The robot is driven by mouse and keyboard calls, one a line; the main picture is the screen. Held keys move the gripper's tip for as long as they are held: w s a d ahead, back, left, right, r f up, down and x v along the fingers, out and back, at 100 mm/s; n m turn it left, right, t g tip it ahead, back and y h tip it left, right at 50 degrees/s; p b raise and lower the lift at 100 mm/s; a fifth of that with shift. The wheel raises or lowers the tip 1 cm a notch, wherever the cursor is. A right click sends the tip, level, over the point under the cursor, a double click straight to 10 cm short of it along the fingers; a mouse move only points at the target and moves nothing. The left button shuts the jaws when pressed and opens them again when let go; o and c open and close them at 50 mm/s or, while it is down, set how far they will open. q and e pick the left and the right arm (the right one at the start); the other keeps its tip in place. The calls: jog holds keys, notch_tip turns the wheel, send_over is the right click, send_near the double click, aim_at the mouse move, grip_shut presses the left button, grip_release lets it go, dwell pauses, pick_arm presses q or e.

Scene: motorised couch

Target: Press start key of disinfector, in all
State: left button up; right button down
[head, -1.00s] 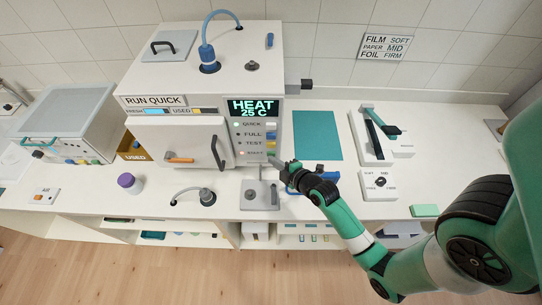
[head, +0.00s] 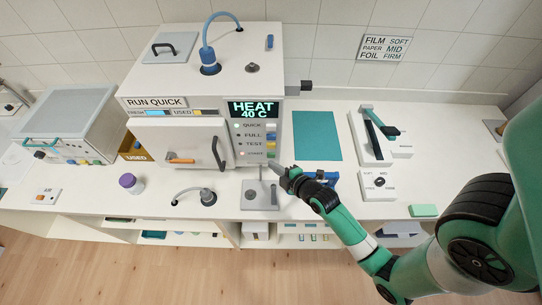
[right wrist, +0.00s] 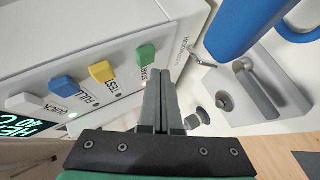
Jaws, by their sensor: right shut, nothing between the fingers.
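The disinfector (head: 190,147) is a white box with a shut front door and a sign reading RUN QUICK. Its display (head: 254,108) reads HEAT 40 C. Below are QUICK, FULL, TEST and START keys; a small light by QUICK glows. In the right wrist view the START key (right wrist: 146,54) is green, beside the yellow TEST key (right wrist: 102,71), blue FULL key (right wrist: 64,86) and white QUICK key (right wrist: 24,103). My right gripper (head: 276,168) is shut and empty just below the START key; its fingertips also show in the right wrist view (right wrist: 161,80). My left gripper is not in view.
A grey plate with a post (head: 260,196) stands below the gripper. A blue object (head: 322,178) lies close to its right. A teal mat (head: 316,136) and a sealer-like device (head: 376,138) are further right. A purple-capped jar (head: 130,183) stands at left.

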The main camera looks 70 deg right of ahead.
jog(key=a, duration=0.1)
jog(key=s+a+p, duration=0.1)
jog(key=a, duration=0.1)
jog(key=shift+a, duration=0.15)
jog(key=shift+s+a, duration=0.3)
jog(key=shift+a, duration=0.4)
